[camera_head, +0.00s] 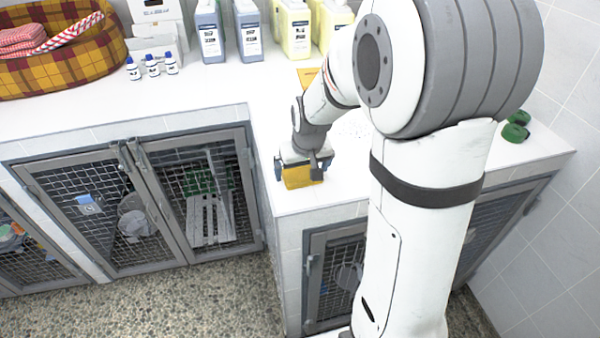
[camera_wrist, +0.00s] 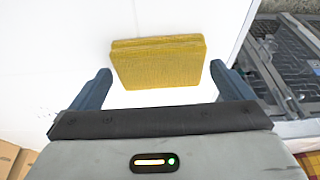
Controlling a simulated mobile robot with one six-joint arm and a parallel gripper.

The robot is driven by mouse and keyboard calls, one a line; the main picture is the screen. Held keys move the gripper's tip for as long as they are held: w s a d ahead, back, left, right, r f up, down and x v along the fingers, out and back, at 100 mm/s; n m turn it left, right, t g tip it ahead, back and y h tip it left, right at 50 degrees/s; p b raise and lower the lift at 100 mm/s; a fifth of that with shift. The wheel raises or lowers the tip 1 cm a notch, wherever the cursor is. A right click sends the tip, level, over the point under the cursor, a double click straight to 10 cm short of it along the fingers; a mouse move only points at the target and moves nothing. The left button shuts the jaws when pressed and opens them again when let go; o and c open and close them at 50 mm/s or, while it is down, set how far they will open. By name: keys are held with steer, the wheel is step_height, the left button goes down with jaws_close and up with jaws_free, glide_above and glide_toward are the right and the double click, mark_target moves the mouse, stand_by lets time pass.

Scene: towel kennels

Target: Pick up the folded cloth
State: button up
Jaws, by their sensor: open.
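The folded cloth (camera_wrist: 158,62) is yellow and lies flat on the white counter, near its edge, in the wrist view. In the head view the cloth (camera_head: 300,177) shows just below my gripper (camera_head: 304,160), near the counter's inner corner. In the wrist view my gripper (camera_wrist: 161,92) is open. Its two dark blue fingers stand to either side of the cloth's near end, and the cloth lies mostly beyond the fingertips. Part of the cloth is hidden by the gripper in the head view.
The white counter (camera_head: 200,88) turns a corner above mesh-door kennels (camera_head: 205,195). A plaid pet bed (camera_head: 85,68) with red-and-white towels, several small bottles (camera_head: 152,66) and several larger jugs (camera_head: 250,30) stand at the back. Green rolls (camera_head: 515,131) sit at the right. The counter around the cloth is mostly clear.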

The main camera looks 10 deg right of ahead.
mark_target(302, 173)
steer(key=shift+f, duration=0.15)
steer(key=shift+c, duration=0.6)
steer(key=c, duration=0.7)
step_height(302, 173, up, 10)
steer(key=shift+r+b, duration=0.1)
steer(key=shift+b, duration=0.5)
steer(key=o, duration=0.5)
steer(key=shift+c, duration=0.2)
steer(key=c, duration=0.4)
steer(key=shift+o, duration=0.2)
